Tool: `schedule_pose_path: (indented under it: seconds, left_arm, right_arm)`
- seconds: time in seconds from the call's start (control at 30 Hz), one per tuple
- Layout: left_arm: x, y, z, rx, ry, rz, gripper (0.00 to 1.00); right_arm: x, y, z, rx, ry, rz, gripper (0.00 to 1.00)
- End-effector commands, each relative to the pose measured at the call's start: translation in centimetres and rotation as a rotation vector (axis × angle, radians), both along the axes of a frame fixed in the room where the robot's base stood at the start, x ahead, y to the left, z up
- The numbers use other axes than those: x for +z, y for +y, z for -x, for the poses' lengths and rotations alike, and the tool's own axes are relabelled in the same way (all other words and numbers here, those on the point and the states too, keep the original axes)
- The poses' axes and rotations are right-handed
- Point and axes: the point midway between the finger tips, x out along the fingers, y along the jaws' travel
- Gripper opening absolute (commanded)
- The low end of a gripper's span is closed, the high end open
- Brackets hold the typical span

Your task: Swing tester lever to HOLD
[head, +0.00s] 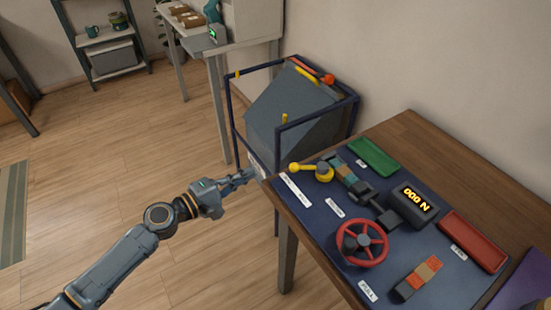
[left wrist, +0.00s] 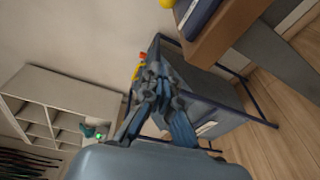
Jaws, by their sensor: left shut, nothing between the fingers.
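The tester lever (head: 309,169) is yellow, with a ball knob at its left end and a round hub at its right. It points left, toward the table's near-left edge, in the head view. A yellow bit at the top edge of the left wrist view (left wrist: 167,3) looks like its knob. My left gripper (head: 246,177) is shut and empty, left of the knob and apart from it, just off the table's edge. Its closed fingers also show in the left wrist view (left wrist: 155,80). The small labels near the lever are too small to read surely. My right gripper is out of view.
The blue mat (head: 310,220) holds a red handwheel (head: 362,243), a dark display (head: 412,206), a green tray (head: 375,155), a red tray (head: 473,242) and an orange-tan block (head: 423,272). A blue-framed bin (head: 290,115) stands behind my gripper. The floor at left is clear.

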Motion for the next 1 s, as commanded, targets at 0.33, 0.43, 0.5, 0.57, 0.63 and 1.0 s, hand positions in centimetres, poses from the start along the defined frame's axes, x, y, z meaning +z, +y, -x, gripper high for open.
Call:
schedule_pose_path:
  seconds: [0.33, 0.43, 0.5, 0.57, 0.63, 1.0]
  left_arm:
    - [0.8, -3.1, -2.6, -0.011, 0.002, 0.029, 0.00]
    - [0.6, -4.7, -4.1, -0.011, 0.001, 0.029, 0.00]
    - [0.5, -5.9, -5.1, -0.012, 0.001, 0.027, 0.00]
    - [0.3, -6.8, -6.0, -0.011, 0.002, 0.028, 0.00]
    - [0.2, -7.8, -6.9, -0.011, 0.001, 0.026, 0.00]
    - [0.9, -9.1, -3.3, -0.010, 0.004, 0.023, 0.00]
  right_arm:
    - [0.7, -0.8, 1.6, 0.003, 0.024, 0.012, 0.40]
    - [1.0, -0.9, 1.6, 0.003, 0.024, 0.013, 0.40]
    - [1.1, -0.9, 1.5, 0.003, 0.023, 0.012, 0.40]
    - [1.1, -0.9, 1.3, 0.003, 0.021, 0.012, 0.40]
    - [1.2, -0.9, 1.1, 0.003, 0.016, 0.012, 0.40]
    - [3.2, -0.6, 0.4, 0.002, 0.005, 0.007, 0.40]
